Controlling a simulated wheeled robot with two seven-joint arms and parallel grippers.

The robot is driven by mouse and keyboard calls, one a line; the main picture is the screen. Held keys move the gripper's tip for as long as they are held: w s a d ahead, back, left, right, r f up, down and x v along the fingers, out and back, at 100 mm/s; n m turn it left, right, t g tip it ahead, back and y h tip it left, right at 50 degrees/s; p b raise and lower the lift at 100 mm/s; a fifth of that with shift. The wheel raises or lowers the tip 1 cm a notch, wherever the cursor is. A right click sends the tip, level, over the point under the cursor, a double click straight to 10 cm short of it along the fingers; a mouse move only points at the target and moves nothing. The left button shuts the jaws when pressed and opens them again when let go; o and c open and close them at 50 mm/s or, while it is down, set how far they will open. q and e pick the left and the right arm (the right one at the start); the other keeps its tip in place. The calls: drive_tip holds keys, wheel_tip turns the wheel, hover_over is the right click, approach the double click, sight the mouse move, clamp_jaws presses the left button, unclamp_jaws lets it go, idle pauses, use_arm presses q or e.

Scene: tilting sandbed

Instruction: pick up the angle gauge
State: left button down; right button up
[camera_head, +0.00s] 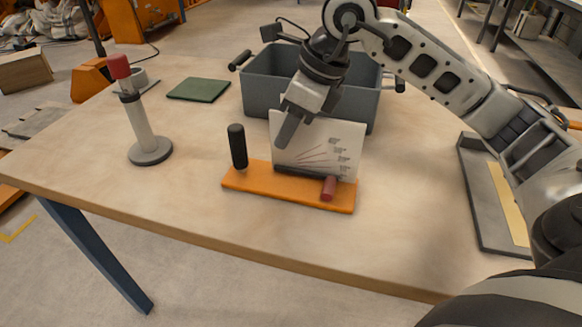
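The angle gauge has an orange base (285,189), an upright white plate (325,150) with printed lines and marks, a black upright handle (237,146) at its left end and a small red knob (328,188) at the right front. It stands near the middle of the table. My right gripper (287,132) points down at the upper left of the white plate, right of the black handle, and overlaps the plate's edge in the picture. I cannot tell whether it touches the plate. Its fingers show almost edge-on, so their gap is hidden. My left gripper is not in view.
A grey bin (258,90) with black handles stands behind the gauge. A grey post with a red top (141,125) stands at the left. A green mat (199,90) lies behind it. A dark tray (472,200) lies at the right. The table's front is clear.

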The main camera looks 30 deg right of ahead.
drive_tip(key=shift+f, duration=0.35)
idle(0.4)
clamp_jaws()
idle(1.5)
